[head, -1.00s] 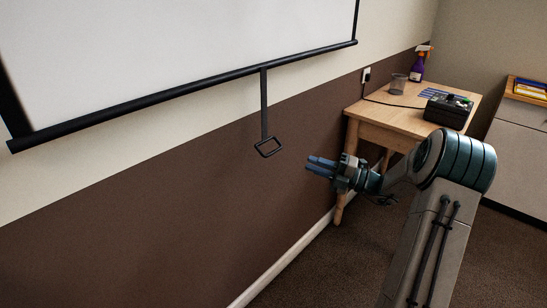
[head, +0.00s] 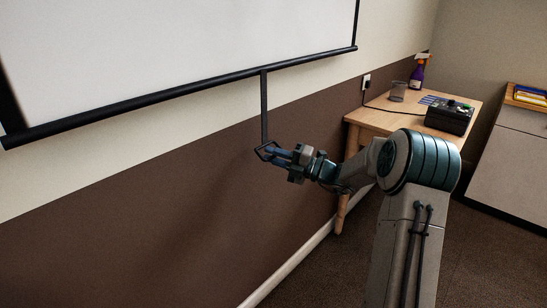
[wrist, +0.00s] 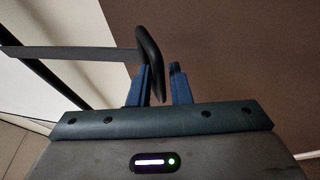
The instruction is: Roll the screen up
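The white projector screen (head: 180,50) hangs pulled down on the wall, with a black bar (head: 180,98) along its bottom edge. A dark pull strap (head: 264,105) hangs from the bar and ends in a black loop handle (head: 262,147). My gripper (head: 274,154) is at the handle, its blue fingers overlapping it in the head view. In the wrist view, the handle (wrist: 151,60) shows nearly edge-on beside the left finger and reaches into the gap between the fingers (wrist: 161,85). The right finger stands apart from it. Whether the left finger touches it is unclear.
A cabinet (head: 510,160) stands at the far right. The brown lower wall is close behind the handle.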

